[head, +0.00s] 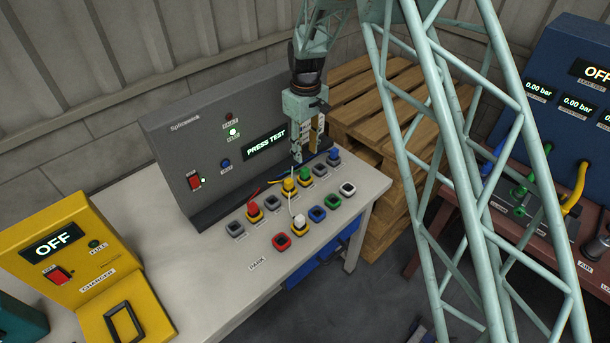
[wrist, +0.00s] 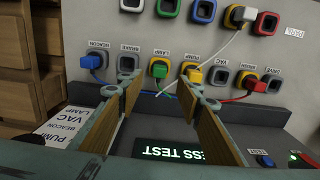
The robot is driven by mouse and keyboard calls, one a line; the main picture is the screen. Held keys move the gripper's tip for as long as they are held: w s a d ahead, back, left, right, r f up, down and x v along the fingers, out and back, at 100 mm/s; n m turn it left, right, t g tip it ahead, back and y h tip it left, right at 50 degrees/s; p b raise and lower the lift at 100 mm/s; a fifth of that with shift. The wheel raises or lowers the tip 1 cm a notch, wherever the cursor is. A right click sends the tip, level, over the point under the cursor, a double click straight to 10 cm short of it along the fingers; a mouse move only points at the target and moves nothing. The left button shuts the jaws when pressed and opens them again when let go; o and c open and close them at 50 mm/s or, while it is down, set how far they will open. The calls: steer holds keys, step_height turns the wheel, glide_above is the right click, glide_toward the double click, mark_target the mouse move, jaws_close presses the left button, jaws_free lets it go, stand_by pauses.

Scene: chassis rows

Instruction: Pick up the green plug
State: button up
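The green plug (head: 304,173) sits in a yellow-rimmed socket on the grey worktop. In the wrist view the green plug (wrist: 158,70) is in the socket by the LAMP label. My gripper (head: 306,153) points down above the sockets, just behind the green plug. In the wrist view its two fingers (wrist: 161,90) are apart with nothing between them, and the green plug lies beyond the gap. A yellow plug (wrist: 194,74) stands beside the green one, by the PUMP label. The green plug's cable is mostly hidden.
A blue plug (head: 334,155) and a red plug (head: 254,209) are in the same row. A white plug (head: 299,221) with a white cable sits in the front row among empty coloured sockets. The grey PRESS TEST panel (head: 178,140) stands close behind my gripper.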

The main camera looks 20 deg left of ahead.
mark_target(305, 169)
steer(key=shift+f, duration=2.7)
steer(key=shift+f, duration=0.15)
steer(key=shift+w+a+f, duration=0.1)
steer(key=shift+a+f, duration=0.05)
steer(key=shift+f, duration=2.3)
steer(key=shift+c, duration=0.7)
steer(key=c, duration=0.8)
